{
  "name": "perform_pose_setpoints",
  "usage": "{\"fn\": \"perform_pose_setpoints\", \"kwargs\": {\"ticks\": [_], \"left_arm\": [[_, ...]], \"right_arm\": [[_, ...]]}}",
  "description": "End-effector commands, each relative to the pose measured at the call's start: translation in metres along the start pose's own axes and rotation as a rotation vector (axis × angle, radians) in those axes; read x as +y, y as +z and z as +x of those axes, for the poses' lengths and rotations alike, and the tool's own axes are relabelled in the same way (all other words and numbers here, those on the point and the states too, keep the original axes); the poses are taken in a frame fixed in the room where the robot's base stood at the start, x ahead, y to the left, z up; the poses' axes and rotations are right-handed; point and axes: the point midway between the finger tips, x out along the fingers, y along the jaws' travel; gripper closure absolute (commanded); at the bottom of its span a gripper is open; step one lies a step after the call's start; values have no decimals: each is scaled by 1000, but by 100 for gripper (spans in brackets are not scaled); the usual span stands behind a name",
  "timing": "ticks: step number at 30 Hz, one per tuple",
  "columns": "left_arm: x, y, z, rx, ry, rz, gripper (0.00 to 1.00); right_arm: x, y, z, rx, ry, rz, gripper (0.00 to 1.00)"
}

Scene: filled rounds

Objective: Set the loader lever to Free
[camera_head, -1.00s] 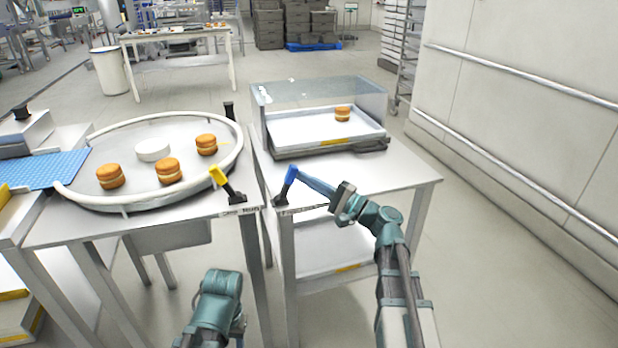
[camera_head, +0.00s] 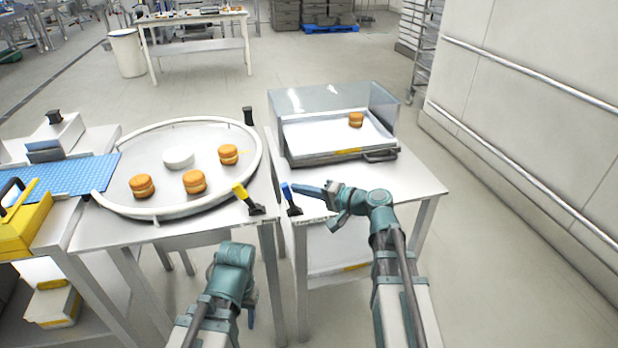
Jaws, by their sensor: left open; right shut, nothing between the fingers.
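A lever with a blue handle (camera_head: 286,192) stands at the front left corner of the right table and tilts to the left. My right gripper (camera_head: 296,188) is shut and empty, its tip right beside the handle's right side; I cannot tell whether they touch. A lever with a yellow handle (camera_head: 240,191) stands at the right edge of the round table and also tilts left. Small labels lie by both levers, too small to read. My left gripper (camera_head: 250,317) hangs low in front of the tables, mostly hidden behind its own arm; it is open.
The round tray (camera_head: 130,205) holds several filled rounds and a white disc (camera_head: 178,157). A clear-covered tray (camera_head: 340,150) on the right table (camera_head: 400,190) holds one round (camera_head: 356,119). Floor is free at right.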

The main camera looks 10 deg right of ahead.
Motion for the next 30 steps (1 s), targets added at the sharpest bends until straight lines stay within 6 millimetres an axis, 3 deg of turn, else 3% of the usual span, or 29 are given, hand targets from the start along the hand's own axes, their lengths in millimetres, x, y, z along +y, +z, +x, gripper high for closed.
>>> {"fn": "perform_pose_setpoints", "kwargs": {"ticks": [3, 30], "left_arm": [[-1, 1, -13, 0, 0, 0, 50], [-1, 1, -12, 0, 0, 0, 50]], "right_arm": [[-6, 5, 4, -2, 41, -43, 100], [-6, 15, 14, -4, 52, -54, 100]]}}
